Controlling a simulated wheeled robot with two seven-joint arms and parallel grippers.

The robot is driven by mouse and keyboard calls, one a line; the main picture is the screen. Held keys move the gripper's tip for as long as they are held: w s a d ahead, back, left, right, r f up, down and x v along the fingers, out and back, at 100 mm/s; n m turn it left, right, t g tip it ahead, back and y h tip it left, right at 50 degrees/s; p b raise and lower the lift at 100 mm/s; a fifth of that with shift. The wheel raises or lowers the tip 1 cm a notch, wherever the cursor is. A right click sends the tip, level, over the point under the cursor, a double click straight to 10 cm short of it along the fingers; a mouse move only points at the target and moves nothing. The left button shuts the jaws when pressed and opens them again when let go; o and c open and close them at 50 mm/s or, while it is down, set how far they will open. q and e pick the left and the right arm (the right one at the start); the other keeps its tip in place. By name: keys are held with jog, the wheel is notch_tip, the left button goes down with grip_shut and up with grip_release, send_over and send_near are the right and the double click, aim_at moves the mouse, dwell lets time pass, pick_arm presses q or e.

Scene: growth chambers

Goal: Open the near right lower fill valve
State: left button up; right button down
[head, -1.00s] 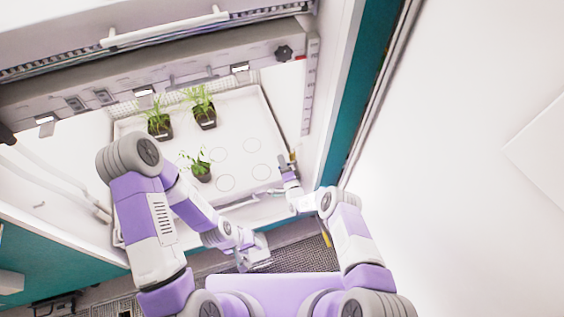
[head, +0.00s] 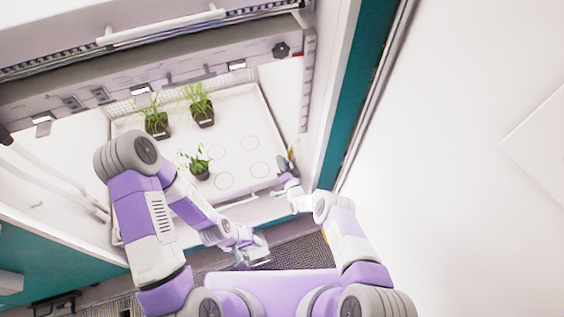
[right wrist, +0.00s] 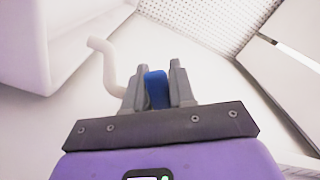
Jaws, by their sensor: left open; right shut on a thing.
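In the right wrist view a blue valve handle (right wrist: 156,88) stands between the two grey fingers of my right gripper (right wrist: 152,84), which is shut on it. A white bent pipe (right wrist: 106,58) shows just left of the fingers. In the head view my right gripper (head: 286,177) is at the right front corner of the white plant tray (head: 262,122); the blue handle cannot be made out there. My left gripper (head: 255,257) is open and empty, low in front of the chamber.
Three potted plants (head: 201,169) stand on the left part of the tray; its marked circles at right are empty. The chamber's right wall and teal edge (head: 352,95) rise close beside my right arm. White pipes (head: 55,178) run along the left side.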

jog(key=c, duration=1)
grip_release()
jog(key=shift+p+v, duration=1.8)
jog(key=shift+v, duration=2.05)
jog(key=shift+c, duration=0.3)
